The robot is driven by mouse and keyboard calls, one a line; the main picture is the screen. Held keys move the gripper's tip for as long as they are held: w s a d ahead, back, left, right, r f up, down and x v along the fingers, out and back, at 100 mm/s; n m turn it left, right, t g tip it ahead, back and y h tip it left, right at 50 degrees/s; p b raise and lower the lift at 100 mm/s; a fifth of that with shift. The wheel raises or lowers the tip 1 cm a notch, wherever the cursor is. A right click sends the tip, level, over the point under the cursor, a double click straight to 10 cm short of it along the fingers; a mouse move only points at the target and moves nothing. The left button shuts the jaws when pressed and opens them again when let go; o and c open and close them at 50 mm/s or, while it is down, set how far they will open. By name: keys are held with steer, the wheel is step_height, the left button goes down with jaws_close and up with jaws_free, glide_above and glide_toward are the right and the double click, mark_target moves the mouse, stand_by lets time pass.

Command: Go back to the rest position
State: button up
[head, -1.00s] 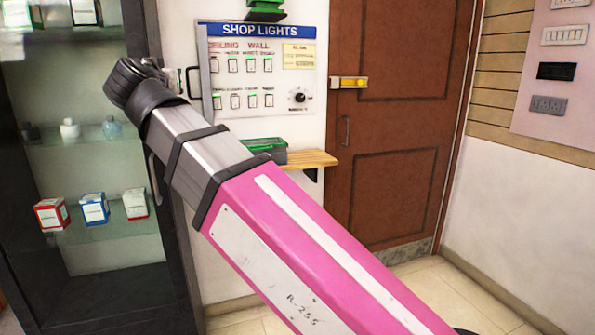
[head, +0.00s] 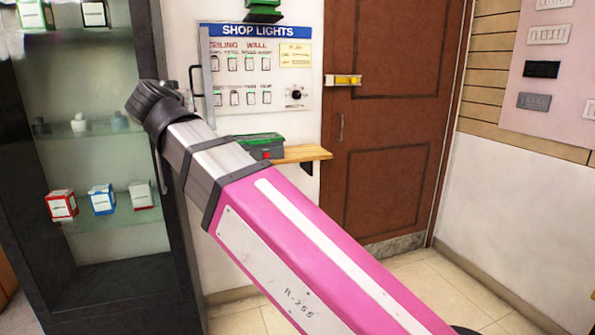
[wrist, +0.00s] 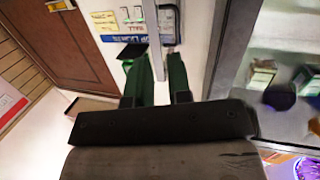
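My arm, pink with grey and black end parts, reaches up and left across the head view. Its black wrist is in front of the shelf edge and the panel's left side, and hides most of my gripper there. In the wrist view my gripper (wrist: 151,60) shows two green fingers standing apart, with nothing visibly gripped. A thin grey upright plate, seen edge-on with a handle (head: 191,86), stands at the left of the SHOP LIGHTS panel (head: 262,98). In the wrist view this plate (wrist: 151,25) lines up between the fingers; I cannot tell how close it is.
A dark glass-shelved cabinet (head: 178,205) with small boxes stands at left. A green-and-grey box (head: 262,146) sits on a small wooden ledge (head: 305,153) below the panel. A brown door (head: 390,130) is to the right. Tiled floor (head: 420,268) shows clear before the door.

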steer(key=w+d+f+g+h, duration=0.1)
steer(key=w+d+f+g, duration=0.35)
steer(key=f, duration=0.75)
steer(key=w+d+f+g+h, duration=0.1)
steer(key=w+d+f+h, duration=0.1)
steer(key=w+d+f, duration=0.65)
steer(key=w+d+f+g+h, duration=0.1)
steer(key=w+d+f+g, duration=0.15)
steer(key=d+f, duration=0.9)
steer(key=s+d+f+g+y, duration=0.1)
steer(key=s+d+f+g, duration=0.2)
steer(key=d+f, duration=0.4)
steer(key=s+d+f+m+g, duration=0.1)
steer(key=s+d+f+g, duration=0.2)
steer(key=d+f, duration=0.5)
steer(key=s+d+f+g+y, duration=0.1)
steer(key=s+d+f, duration=0.3)
steer(key=f, duration=1.3)
steer(key=d+g, duration=0.1)
steer(key=d, duration=0.2)
steer(key=shift+s+d+f+m+g+y, duration=0.25)
steer(key=shift+s+d+m+g+y, duration=0.05)
steer(key=shift+d+m+g, duration=0.1)
